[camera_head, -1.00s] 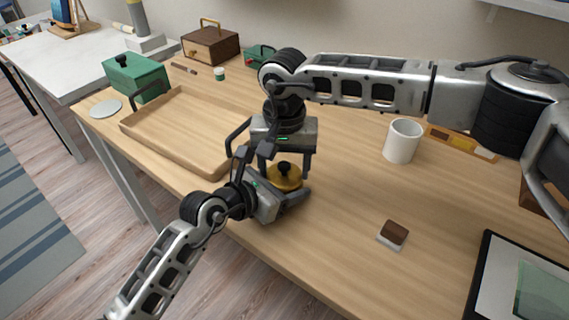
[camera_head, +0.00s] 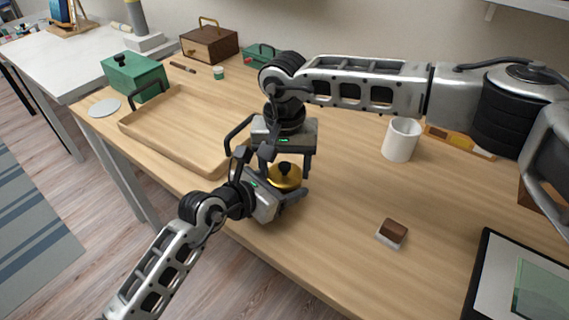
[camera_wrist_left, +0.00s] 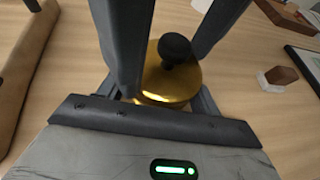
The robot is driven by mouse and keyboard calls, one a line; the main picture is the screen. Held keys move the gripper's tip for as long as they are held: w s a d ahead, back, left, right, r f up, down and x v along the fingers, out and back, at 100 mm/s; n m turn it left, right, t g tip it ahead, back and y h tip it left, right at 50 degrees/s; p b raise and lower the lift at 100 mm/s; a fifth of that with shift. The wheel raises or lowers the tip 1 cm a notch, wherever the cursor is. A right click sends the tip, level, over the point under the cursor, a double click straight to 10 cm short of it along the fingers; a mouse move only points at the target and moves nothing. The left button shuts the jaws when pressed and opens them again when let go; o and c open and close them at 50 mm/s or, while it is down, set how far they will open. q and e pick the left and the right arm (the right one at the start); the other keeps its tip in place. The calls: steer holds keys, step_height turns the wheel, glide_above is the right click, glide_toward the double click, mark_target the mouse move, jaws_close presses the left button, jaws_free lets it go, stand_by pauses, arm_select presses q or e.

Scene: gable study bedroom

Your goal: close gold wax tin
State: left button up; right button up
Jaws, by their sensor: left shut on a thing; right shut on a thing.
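The gold wax tin (camera_head: 291,181) is round, with a dark knob on its lid, and stands upright near the table's front edge. It also shows in the left wrist view (camera_wrist_left: 180,85). The lid sits level on top; whether a gap is left under it I cannot tell. My left gripper (camera_head: 282,191) comes in low from the front left and is shut on the tin's body. My right gripper (camera_head: 287,172) points down from above, its fingers on either side of the tin, shut on the lid. The contact points are mostly hidden by the fingers.
A wooden tray (camera_head: 192,165) lies to the left, close to my grippers. A white mug (camera_head: 401,141) stands to the right behind. A small brown-and-white block (camera_head: 393,231) and a framed picture (camera_head: 490,285) lie to the right. A green box (camera_head: 133,72) stands far left.

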arm_select(q)
steer(key=shift+d+r, duration=0.15)
steer(key=shift+r, duration=0.25)
arm_select(e)
steer(key=shift+d+f, duration=0.15)
steer(key=shift+f, duration=0.2)
steer(key=o, duration=0.6)
steer(key=shift+s, duration=0.1)
arm_select(q)
steer(key=shift+d, duration=0.1)
arm_select(e)
step_height(320, 180, up, 4)
steer(key=shift+f, duration=0.1)
arm_select(q)
steer(key=shift+f, duration=0.2)
arm_select(e)
steer(key=shift+r, duration=0.25)
arm_select(q)
steer(key=shift+a, duration=0.2)
arm_select(e)
steer(key=c, duration=1.2)
steer(key=shift+f, duration=0.2)
steer(key=shift+f, duration=0.2)
